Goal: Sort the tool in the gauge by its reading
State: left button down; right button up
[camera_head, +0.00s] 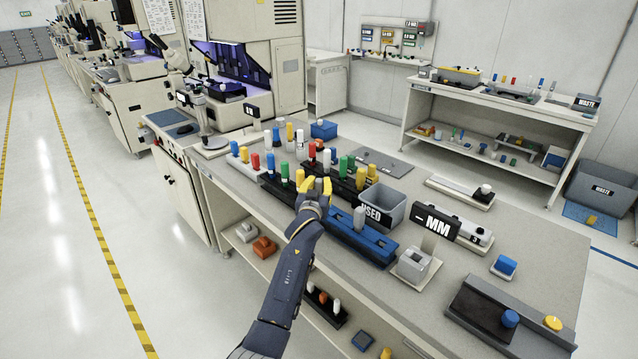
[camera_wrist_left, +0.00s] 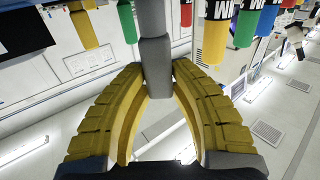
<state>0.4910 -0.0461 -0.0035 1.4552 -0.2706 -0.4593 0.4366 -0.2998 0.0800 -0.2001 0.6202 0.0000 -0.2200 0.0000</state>
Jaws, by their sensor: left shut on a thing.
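My left gripper (camera_head: 315,187) has yellow fingers and is over the tool racks at the front of the bench. In the left wrist view its fingers (camera_wrist_left: 160,88) are shut on a grey tool (camera_wrist_left: 155,45), whose lower end shows between them. I cannot pick out the held tool in the head view. The gauge display (camera_head: 437,222) reads "- MM", with no number. A grey block with a pale upright plate (camera_head: 413,263) stands in front of it. The grey bin marked USED (camera_head: 397,207) is behind the blue rack (camera_head: 372,246).
A black rack (camera_head: 283,194) and a white rack (camera_head: 243,172) hold several coloured tools close around my gripper. A grey tool (camera_head: 359,217) stands in the blue rack. A dark tray (camera_head: 482,312) lies at the right front. A WASTE bin (camera_head: 606,188) stands on the floor.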

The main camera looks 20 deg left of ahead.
pick_arm(q)
jog(key=shift+f, duration=0.95)
dwell(0.4)
jog(key=c, duration=1.2)
grip_release()
jog(key=shift+s, duration=0.1)
jog(key=s, duration=0.4)
jog(key=s+d, duration=0.1)
jog(key=s, duration=0.6)
jog(key=shift+s+d, duration=0.25)
jog(key=shift+s, duration=0.1)
jog(key=shift+f, duration=0.1)
